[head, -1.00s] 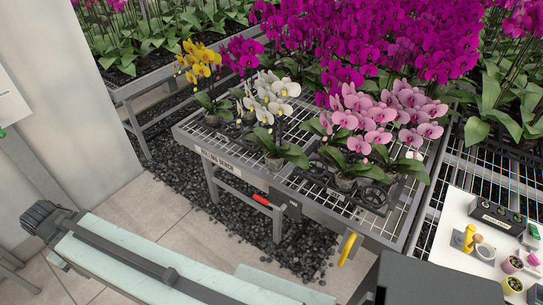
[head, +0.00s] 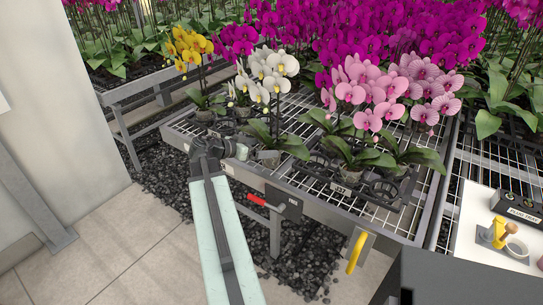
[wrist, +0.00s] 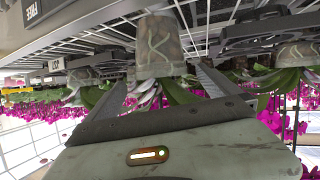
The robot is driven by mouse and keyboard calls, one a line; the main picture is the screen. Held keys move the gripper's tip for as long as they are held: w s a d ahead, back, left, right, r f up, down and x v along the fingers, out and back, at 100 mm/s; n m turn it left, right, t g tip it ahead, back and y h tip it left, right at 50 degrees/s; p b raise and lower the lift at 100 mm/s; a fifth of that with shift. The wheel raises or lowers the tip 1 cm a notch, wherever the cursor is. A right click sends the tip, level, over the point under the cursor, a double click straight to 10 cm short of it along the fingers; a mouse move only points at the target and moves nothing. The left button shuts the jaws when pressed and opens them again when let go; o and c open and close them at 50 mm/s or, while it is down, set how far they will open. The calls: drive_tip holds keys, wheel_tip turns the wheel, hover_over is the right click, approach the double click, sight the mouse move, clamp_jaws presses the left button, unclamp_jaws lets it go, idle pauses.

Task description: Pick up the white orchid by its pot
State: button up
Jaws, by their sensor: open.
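The white orchid (head: 275,72) stands upright on the wire-mesh bench, with broad green leaves and a small pot (head: 269,158) at the near edge. My gripper (head: 252,153) is at the pot's left side, low under the leaves. In the wrist view, which is upside down, a grey-brown patterned pot (wrist: 158,48) stands between and just beyond the two open fingers of my gripper (wrist: 163,80). From these views I cannot tell whether the fingers touch it. The flowers are out of the wrist view.
A yellow orchid (head: 190,48) stands at the back left. The bench's front rail (head: 310,205) runs below my gripper. A white table (head: 480,228) is at the right.

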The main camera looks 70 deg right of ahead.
drive_tip(key=b+x, duration=0.2)
drive_tip(key=x, duration=0.5)
drive_tip(key=shift+s+d+f+b, duration=0.1)
drive_tip(key=shift+d+f+b, duration=0.15)
drive_tip(key=shift+b, duration=0.15)
drive_tip(key=shift+r, duration=0.1)
drive_tip(key=c, duration=1.9)
